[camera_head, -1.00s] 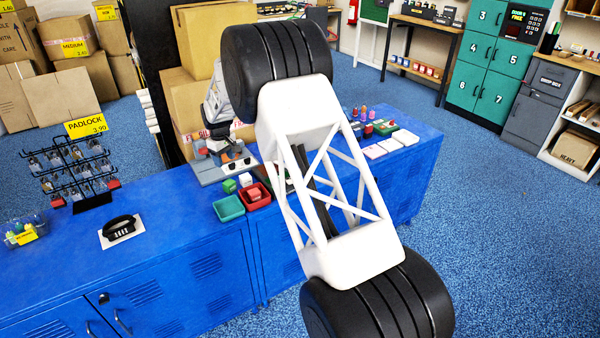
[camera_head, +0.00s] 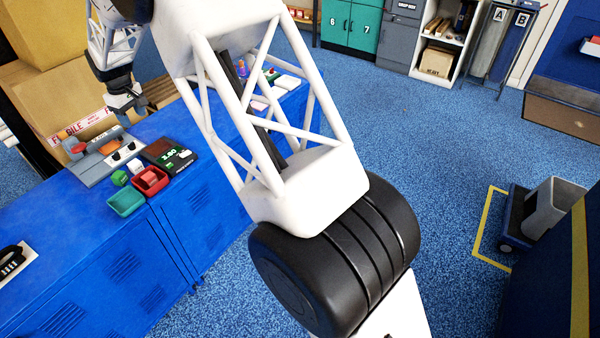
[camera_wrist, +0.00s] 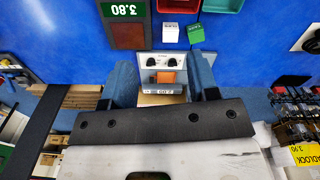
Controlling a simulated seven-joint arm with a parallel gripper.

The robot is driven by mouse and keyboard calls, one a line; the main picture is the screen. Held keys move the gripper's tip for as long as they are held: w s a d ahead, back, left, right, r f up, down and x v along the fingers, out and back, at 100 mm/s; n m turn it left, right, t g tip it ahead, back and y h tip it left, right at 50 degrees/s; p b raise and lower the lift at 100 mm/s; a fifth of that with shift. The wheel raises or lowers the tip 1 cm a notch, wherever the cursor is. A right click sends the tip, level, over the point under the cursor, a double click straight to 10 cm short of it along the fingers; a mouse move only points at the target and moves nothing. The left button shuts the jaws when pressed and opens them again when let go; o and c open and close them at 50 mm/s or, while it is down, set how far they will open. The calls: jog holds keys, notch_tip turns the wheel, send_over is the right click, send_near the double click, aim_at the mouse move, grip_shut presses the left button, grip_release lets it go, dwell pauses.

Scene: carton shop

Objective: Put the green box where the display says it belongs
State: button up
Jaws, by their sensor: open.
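The green box (camera_head: 119,177) is a small cube on the blue counter, beside a white cube (camera_head: 136,167) and behind a teal tray (camera_head: 126,201). It also shows in the wrist view (camera_wrist: 195,33), above the right fingertip. My gripper (camera_head: 126,108) is above the counter's back side, left of the cubes. In the wrist view my gripper (camera_wrist: 162,65) is open and empty, apart from the green box.
A grey panel (camera_head: 95,172) with knobs and an orange block (camera_head: 110,147) lies near my gripper. Cardboard boxes (camera_head: 55,95) stand behind the counter (camera_head: 60,235). A padlock rack (camera_wrist: 295,105) is at the right in the wrist view. Open floor lies right of the counter.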

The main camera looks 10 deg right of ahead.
jog(key=s+d+r+m, duration=0.2)
jog(key=s+d+r, duration=0.4)
jog(key=d, duration=0.5)
jog(key=s+d+r+m+t, duration=0.1)
jog(key=s+d+r+m, duration=0.1)
jog(key=s+d+r, duration=0.65)
jog(key=s+d+r+m, duration=0.1)
jog(key=s+d+r, duration=0.2)
jog(key=d, duration=1.1)
jog(key=s+d+r+m, duration=0.1)
jog(key=s+d+m, duration=0.1)
jog(key=s+d, duration=0.55)
jog(key=s+d+m, duration=0.2)
jog(key=s+d, duration=0.3)
jog(key=s, duration=0.5)
jog(key=s+d+f+m, duration=0.1)
jog(key=s+d+f, duration=0.1)
jog(key=s, duration=0.6)
jog(key=s+d+f+m+t, duration=0.1)
jog(key=s+d+f, duration=0.1)
jog(key=s+d, duration=0.3)
jog(key=s, duration=0.3)
jog(key=shift+s+f+m, duration=0.15)
jog(key=shift+f+m, duration=0.15)
